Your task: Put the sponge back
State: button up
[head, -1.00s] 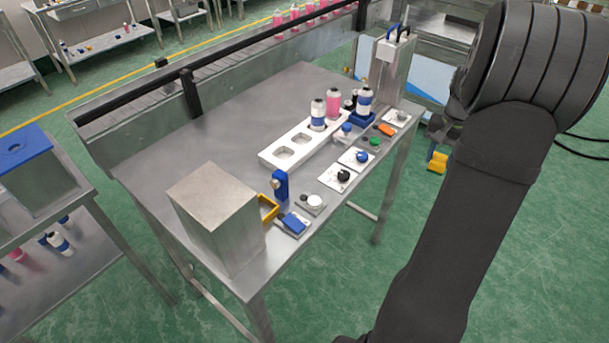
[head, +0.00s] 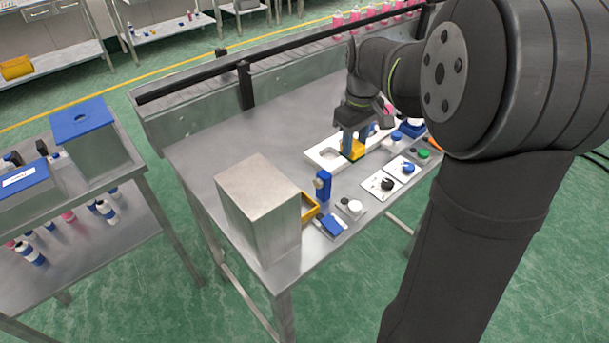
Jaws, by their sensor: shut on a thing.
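My gripper (head: 355,138) hangs over the white rack (head: 318,156) on the steel table. It is shut on a yellow block, which looks like the sponge (head: 353,151). The sponge is between the blue fingers, low over the rack; whether it touches the rack I cannot tell. A yellow open-topped holder (head: 311,208) is beside the steel box (head: 257,205), to the left of and nearer than the gripper.
A blue upright stand (head: 323,187) is between the holder and the rack. White plates with black (head: 387,184) and blue (head: 408,168) knobs line the front edge. A blue pad (head: 332,224) lies near the front. The table's back left is clear.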

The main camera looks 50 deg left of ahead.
jog(key=s+a+f, duration=0.2)
jog(key=a, duration=0.1)
jog(key=s+a+f, duration=0.2)
jog(key=a, duration=0.1)
jog(key=s+a+f, duration=0.2)
jog(key=a+f, duration=0.1)
jog(key=a, duration=0.1)
jog(key=shift+s+a, duration=0.1)
jog(key=shift+s, duration=0.15)
jog(key=shift+f, duration=2)
jog(key=shift+f, duration=0.1)
jog(key=o, duration=0.8)
jog(key=shift+c, duration=0.2)
notch_tip(320, 180, up, 12)
